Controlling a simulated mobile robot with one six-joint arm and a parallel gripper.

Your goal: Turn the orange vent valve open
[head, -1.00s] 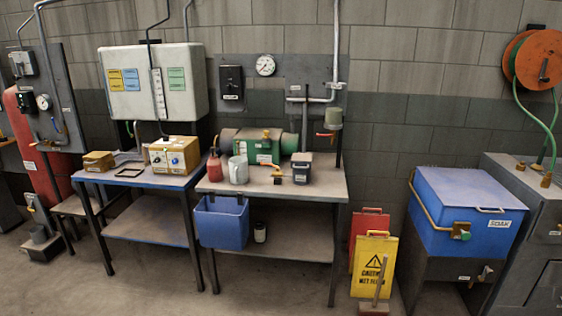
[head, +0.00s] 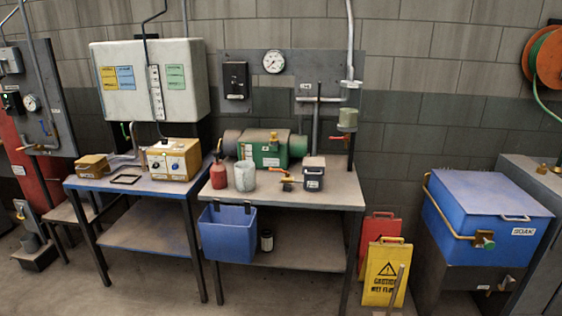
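Two valves with orange or orange-red handles show in the head view, and I cannot tell from labels which is the vent valve. One is a small brass fitting with an orange lever (head: 287,180), at the front of the right bench between a grey-white mug and a dark lidded box. The other is an orange-red handle (head: 339,138) on the pipe below the pale green cup (head: 347,119), at the bench's back right. Both are too small to tell open from closed. My gripper is not in view.
The right bench (head: 335,197) also carries a green machine (head: 265,148), red bottle (head: 219,172), mug (head: 244,176) and dark box (head: 313,174). A blue bin (head: 227,233) hangs in front. Yellow (head: 386,272) and red signs stand right of it, before a blue SOAK tank (head: 485,215).

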